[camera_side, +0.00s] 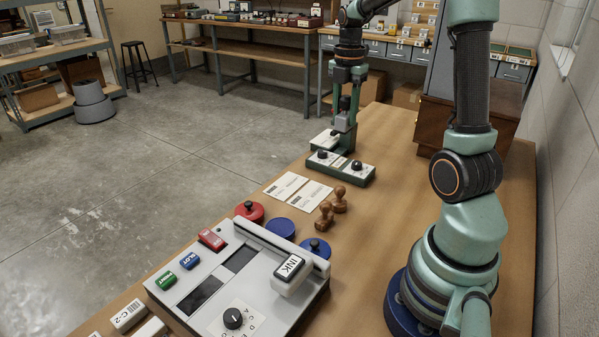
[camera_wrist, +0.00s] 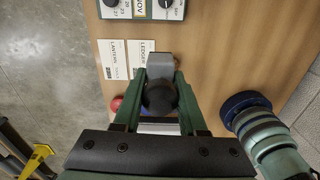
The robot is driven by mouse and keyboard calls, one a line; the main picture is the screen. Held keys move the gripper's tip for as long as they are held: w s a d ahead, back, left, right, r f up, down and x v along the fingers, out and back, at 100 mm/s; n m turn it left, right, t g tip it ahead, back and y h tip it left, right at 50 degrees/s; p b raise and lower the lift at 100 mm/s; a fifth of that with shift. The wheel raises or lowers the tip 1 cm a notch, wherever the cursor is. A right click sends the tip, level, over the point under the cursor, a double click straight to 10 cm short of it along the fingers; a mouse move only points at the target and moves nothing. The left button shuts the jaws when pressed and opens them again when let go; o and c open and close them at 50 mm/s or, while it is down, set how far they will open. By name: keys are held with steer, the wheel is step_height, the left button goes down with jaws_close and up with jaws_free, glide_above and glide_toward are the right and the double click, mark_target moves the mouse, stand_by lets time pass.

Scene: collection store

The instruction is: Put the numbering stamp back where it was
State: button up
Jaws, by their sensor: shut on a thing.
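My gripper (camera_wrist: 160,100) is shut on the numbering stamp in the wrist view. Its dark round knob (camera_wrist: 159,97) sits between the green fingers, and a grey part (camera_wrist: 158,64) shows beyond the fingertips. In the side view my gripper (camera_side: 345,118) points down at the far part of the bench, in front of or over the device with two black knobs (camera_side: 338,166). I cannot tell whether the stamp touches anything. Its lower end is mostly hidden by the fingers.
Two printed cards (camera_side: 287,186) lie near the device. Two wooden stamps (camera_side: 325,217), a red round pad (camera_side: 249,211) and blue round pads (camera_side: 281,228) lie nearer. A grey machine with a dial (camera_side: 232,318) fills the front. Bare wood (camera_side: 375,230) lies right of the wooden stamps.

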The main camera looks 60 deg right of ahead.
steer(key=s+f, duration=0.1)
steer(key=f, duration=0.5)
steer(key=s+f, duration=0.1)
steer(key=f, duration=0.5)
steer(key=s+f, duration=0.1)
steer(key=f, duration=0.5)
steer(key=shift+s+d+f, duration=0.25)
steer(key=shift+d, duration=0.1)
steer(key=shift+f, duration=0.1)
steer(key=o, duration=1.1)
